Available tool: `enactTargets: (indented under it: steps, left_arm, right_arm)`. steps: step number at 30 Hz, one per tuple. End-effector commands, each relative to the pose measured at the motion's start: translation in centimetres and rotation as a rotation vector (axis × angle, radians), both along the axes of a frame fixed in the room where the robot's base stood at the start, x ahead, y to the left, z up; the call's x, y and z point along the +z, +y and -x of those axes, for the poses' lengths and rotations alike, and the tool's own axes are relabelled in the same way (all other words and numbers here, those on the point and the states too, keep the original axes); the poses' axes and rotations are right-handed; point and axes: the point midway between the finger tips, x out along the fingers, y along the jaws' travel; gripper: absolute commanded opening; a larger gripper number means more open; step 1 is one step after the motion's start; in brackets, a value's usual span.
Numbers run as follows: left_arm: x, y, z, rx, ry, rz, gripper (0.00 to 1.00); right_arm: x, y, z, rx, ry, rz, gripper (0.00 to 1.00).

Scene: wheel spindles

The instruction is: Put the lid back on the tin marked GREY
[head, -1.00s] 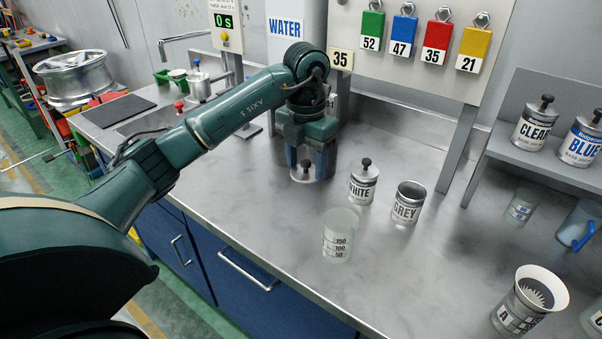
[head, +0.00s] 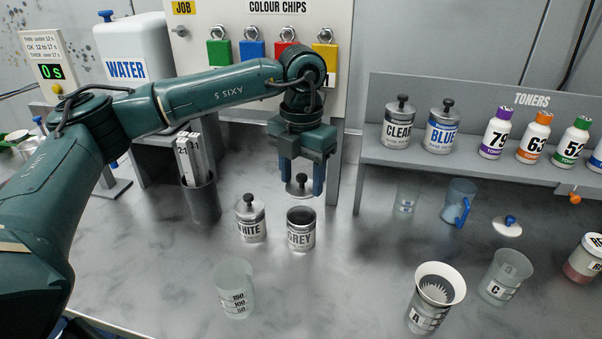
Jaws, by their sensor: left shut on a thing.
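The GREY tin (head: 301,234) stands upright and open on the bench, its dark inside showing at the top. My left gripper (head: 302,186) is shut on the black knob of a silver lid (head: 299,190) and holds the lid level. In the picture the lid is just above the tin's mouth, apart from it; whether it is straight over the tin or a little behind it I cannot tell. The WHITE tin (head: 250,222) stands close to the left with its own knobbed lid on. My right gripper is not in view.
A graduated beaker (head: 234,290) stands in front. Cup A with a white filter (head: 428,310) and cup C (head: 505,279) are at the right. A white lid with a blue knob (head: 508,227) lies behind them. The toner shelf (head: 450,160) is at the back right.

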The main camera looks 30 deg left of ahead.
Motion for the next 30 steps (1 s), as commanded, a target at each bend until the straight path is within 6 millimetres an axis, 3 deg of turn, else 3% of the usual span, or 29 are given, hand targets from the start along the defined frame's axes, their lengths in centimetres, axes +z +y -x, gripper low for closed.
enactTargets:
  steps: [18, 30]
  left_arm:
    - [-5.5, 0.0, 0.0, -0.001, 0.001, 0.000, 0.33]
    - [-6.1, 0.0, 0.0, -0.001, 0.000, 0.000, 0.33]
  right_arm:
    - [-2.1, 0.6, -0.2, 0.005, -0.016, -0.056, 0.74]
    - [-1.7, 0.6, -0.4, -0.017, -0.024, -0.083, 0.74]
